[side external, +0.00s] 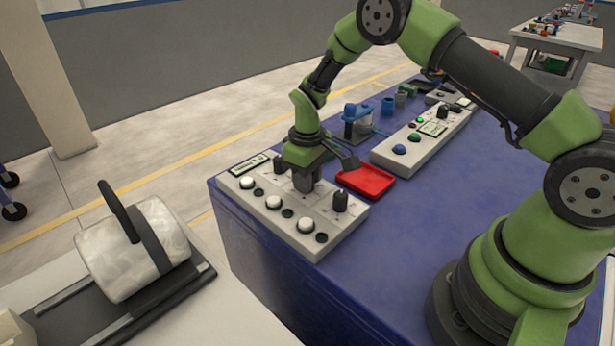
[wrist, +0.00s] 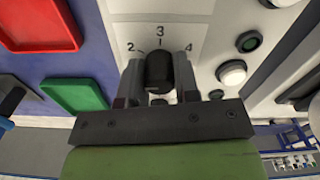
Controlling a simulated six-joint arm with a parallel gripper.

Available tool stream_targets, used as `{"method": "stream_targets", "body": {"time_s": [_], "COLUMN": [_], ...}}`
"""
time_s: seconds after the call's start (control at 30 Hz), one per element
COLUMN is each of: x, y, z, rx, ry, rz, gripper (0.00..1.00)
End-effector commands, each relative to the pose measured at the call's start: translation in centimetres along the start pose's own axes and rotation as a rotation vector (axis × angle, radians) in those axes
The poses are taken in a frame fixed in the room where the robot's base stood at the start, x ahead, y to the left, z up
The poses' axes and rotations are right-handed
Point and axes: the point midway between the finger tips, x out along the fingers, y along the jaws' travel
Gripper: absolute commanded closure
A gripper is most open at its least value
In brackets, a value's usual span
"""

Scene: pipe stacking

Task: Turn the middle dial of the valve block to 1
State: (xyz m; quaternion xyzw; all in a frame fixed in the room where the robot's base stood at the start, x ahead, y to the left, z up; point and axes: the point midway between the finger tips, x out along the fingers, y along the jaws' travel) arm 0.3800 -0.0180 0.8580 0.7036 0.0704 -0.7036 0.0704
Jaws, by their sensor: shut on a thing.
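The valve block (side external: 322,224) is a pale grey panel at the near corner of the blue table, with black dials and white buttons. My gripper (side external: 306,186) points down over its middle dial, which it mostly hides in the side view. In the wrist view my gripper (wrist: 158,78) has one finger on each side of the black middle dial (wrist: 158,70) and is shut on it. The numbers 2, 3 and 4 show around the dial; the 1 is not visible. The dial's exact pointing is hard to read. An outer dial (side external: 340,201) stands to the right.
A red tray (side external: 378,188) lies close behind the block; a green tray (wrist: 75,97) shows in the wrist view. A second control panel (side external: 405,161) with blue and green buttons stands farther back. A blue device (side external: 357,112) is beside it.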

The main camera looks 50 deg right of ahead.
Motion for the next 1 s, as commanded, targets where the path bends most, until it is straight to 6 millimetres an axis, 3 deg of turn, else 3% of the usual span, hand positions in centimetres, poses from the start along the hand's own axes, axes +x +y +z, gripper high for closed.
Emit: {"method": "stream_targets", "body": {"time_s": [0.5, 1.0], "x": [-0.07, -0.07], "y": [0.0, -0.01], "z": [-0.01, -0.01], "rx": [-0.339, -0.406], "ry": [0.0, 0.0], "rz": [0.0, 0.0], "gripper": [0.94, 0.94]}}
